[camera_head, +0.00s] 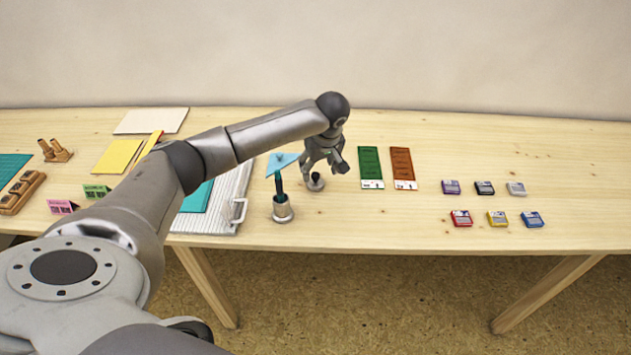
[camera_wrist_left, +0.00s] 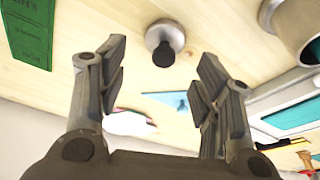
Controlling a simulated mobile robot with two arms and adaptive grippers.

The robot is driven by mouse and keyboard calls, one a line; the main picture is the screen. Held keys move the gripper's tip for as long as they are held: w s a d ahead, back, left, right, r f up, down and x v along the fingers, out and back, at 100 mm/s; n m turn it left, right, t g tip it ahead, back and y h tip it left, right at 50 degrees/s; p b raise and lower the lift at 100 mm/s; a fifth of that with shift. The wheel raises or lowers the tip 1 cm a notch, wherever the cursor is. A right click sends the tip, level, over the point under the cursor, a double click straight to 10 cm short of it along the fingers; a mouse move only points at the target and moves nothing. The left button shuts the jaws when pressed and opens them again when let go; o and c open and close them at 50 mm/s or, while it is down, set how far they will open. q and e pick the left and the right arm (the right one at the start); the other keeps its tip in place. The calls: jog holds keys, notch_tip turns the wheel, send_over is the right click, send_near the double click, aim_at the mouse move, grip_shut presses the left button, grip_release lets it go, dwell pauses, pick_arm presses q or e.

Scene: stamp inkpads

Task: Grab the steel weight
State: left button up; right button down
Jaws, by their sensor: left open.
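The steel weight (camera_head: 316,184) is a small round metal piece with a black knob, standing on the wooden table below my left gripper (camera_head: 325,165). In the left wrist view the weight (camera_wrist_left: 163,35) shows whole, its black knob toward the camera. My left gripper (camera_wrist_left: 162,68) is open and empty there. The weight shows between the directions of its two fingers, just past the tips, and I see no contact. In the head view the gripper partly overlaps the weight. My right gripper is not in view.
Green (camera_head: 370,163) and brown (camera_head: 402,164) panels lie to the right. Several small coloured inkpads (camera_head: 484,188) lie farther right. A ribbed board (camera_head: 222,211) with a handle lies left.

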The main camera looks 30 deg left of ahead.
aim_at(316, 174)
pick_arm(q)
jog(key=x, duration=0.4)
jog(key=shift+s+a+f, duration=0.15)
jog(key=shift+a+f, duration=0.15)
jog(key=shift+f, duration=0.25)
jog(key=shift+c, duration=1.6)
jog(key=c, duration=0.7)
jog(key=shift+r, duration=0.1)
jog(key=shift+c, duration=0.6)
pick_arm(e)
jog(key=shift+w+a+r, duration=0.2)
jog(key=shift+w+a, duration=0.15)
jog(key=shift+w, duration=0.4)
pick_arm(q)
jog(key=shift+r, duration=0.1)
